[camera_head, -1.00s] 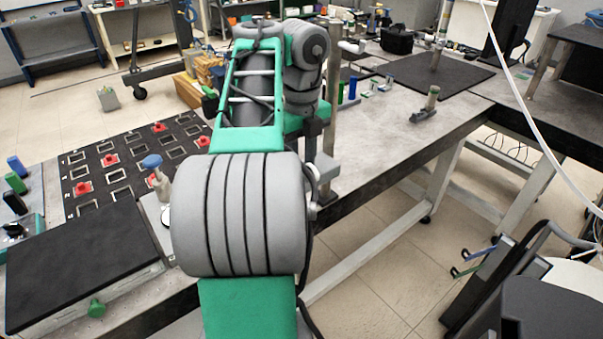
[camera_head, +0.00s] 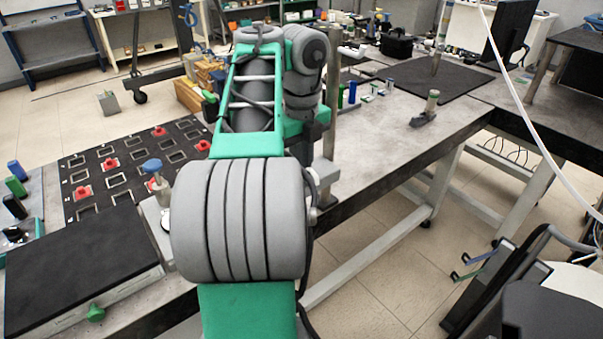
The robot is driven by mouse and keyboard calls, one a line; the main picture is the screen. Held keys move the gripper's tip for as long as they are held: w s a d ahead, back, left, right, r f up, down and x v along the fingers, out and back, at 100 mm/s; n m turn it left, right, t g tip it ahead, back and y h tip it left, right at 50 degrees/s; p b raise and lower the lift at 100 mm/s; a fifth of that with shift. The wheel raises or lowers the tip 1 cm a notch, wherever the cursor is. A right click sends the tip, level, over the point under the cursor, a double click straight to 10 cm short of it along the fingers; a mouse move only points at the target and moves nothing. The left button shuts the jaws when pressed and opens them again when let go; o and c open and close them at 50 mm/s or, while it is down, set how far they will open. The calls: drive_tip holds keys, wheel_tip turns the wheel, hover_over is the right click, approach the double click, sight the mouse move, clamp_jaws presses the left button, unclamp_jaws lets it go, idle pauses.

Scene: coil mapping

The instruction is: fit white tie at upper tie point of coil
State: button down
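My green and grey arm fills the middle of the head view and reaches out over the bench (camera_head: 385,150). Its big grey joint and upper links block the bench area behind them. My gripper is hidden behind the arm, so its fingers and anything in them cannot be seen. I cannot make out the coil, its upper tie point or a white tie in this view.
A black slotted board (camera_head: 125,178) with several red pieces (camera_head: 83,192) lies left. A black pad (camera_head: 75,265) is in front of it. A blue-topped knob (camera_head: 152,165) stands beside my arm. A metal post (camera_head: 331,110) stands behind it. The bench at right is largely clear.

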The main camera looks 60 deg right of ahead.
idle(0.3)
drive_tip(key=shift+r+p, duration=0.9)
drive_tip(key=shift+p, duration=0.05)
drive_tip(key=shift+r, duration=0.1)
wheel_tip(320, 180, up, 4)
drive_tip(key=p, duration=0.3)
drive_tip(key=shift+f+p, duration=0.25)
drive_tip(key=shift+p, duration=0.05)
drive_tip(key=shift+f, duration=0.1)
